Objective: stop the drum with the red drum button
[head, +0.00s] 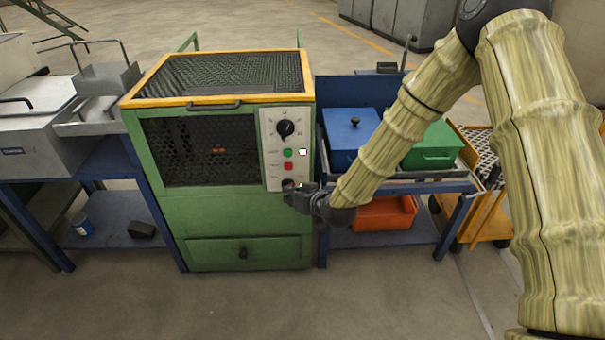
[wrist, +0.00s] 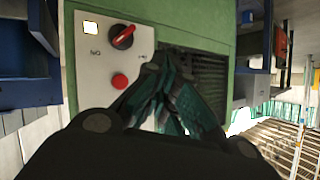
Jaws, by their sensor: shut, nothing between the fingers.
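The green machine (head: 250,218) has a yellow-edged mesh top and a dark mesh window (head: 190,165). Its pale control panel (head: 272,172) carries a black dial (head: 286,128), a green button (head: 288,153) and a red button (head: 288,166) below it. My gripper (head: 288,192) is shut and empty at the panel's lower part, just below the red button. In the wrist view, which looks turned over, a red button (wrist: 119,81) and a dark knob with a red mark (wrist: 123,37) lie left of my closed fingertips (wrist: 152,68). Contact with the panel cannot be told.
A white square (head: 303,152) sits on the panel's right side. A blue bench with a blue box (head: 350,135), a green box (head: 432,147) and an orange bin (head: 384,213) stands to the right. A grey unit (head: 35,125) stands left. The front floor is clear.

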